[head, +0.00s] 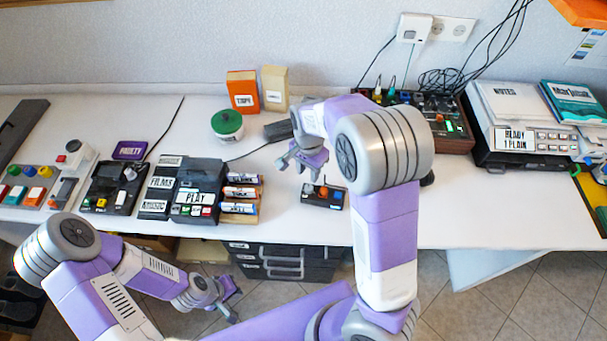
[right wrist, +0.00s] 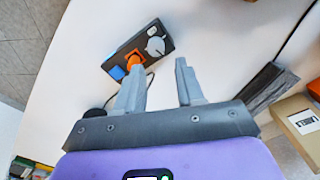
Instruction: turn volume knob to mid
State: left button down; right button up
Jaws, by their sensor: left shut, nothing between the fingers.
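A small black control box (head: 323,196) lies near the table's front edge in the head view. No volume label is readable, so I cannot tell which is the volume knob. My right gripper (head: 300,168) is open and empty, just behind the box; its fingers also show in the wrist view (right wrist: 160,70). One fingertip lines up with the orange knob's edge; contact is unclear. My left gripper (head: 232,301) is shut and empty, in front of the table.
A green-lidded tub (head: 227,124), orange box (head: 243,92) and beige box (head: 274,88) stand behind. A wooden-sided mixer (head: 455,134) is right.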

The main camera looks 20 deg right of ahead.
aim_at(309, 188)
jog(key=f, duration=0.2)
jog(key=f+b, duration=0.1)
jog(key=f, duration=0.1)
jog(key=f+b, duration=0.1)
jog(key=f, duration=0.1)
jog(key=shift+s+f, duration=0.25)
jog(key=shift+s, duration=0.15)
grip_shut()
jog(key=shift+r+m+p, duration=0.2)
jog(key=shift+m+p, duration=0.4)
jog(key=shift+p, duration=0.25)
jog(key=shift+f+m+p, duration=0.1)
jog(key=shift+m+p, duration=0.5)
jog(key=shift+p, duration=0.05)
jog(key=shift+f, duration=0.1)
